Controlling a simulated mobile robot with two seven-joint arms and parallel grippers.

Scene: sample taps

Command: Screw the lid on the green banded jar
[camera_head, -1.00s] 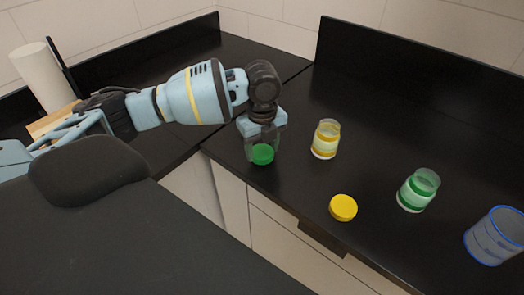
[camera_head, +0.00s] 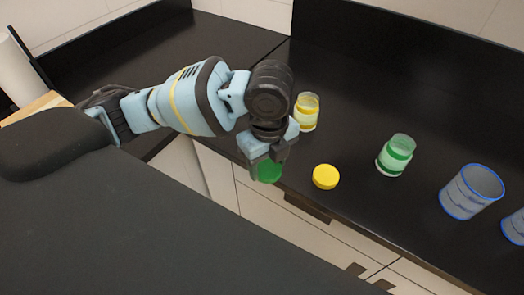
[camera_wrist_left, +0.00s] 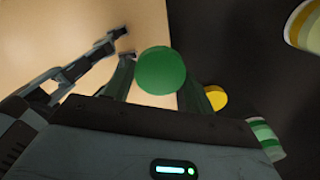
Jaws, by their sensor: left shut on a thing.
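My left gripper (camera_head: 267,160) is shut on the green lid (camera_head: 268,172), held near the counter's front edge, left of the yellow lid. In the left wrist view the round green lid (camera_wrist_left: 161,71) sits between the two fingers (camera_wrist_left: 158,88). The green banded jar (camera_head: 396,155) stands upright and open on the black counter, to the right of the gripper and apart from it. The jar also shows partly at the right of the left wrist view (camera_wrist_left: 266,138). My right gripper is not in view.
A yellow lid (camera_head: 325,176) lies on the counter (camera_head: 350,115) between the gripper and the green banded jar. A yellow banded jar (camera_head: 307,112) stands just behind the gripper. Blue-rimmed containers (camera_head: 471,191) stand at the right. The counter behind the jars is clear.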

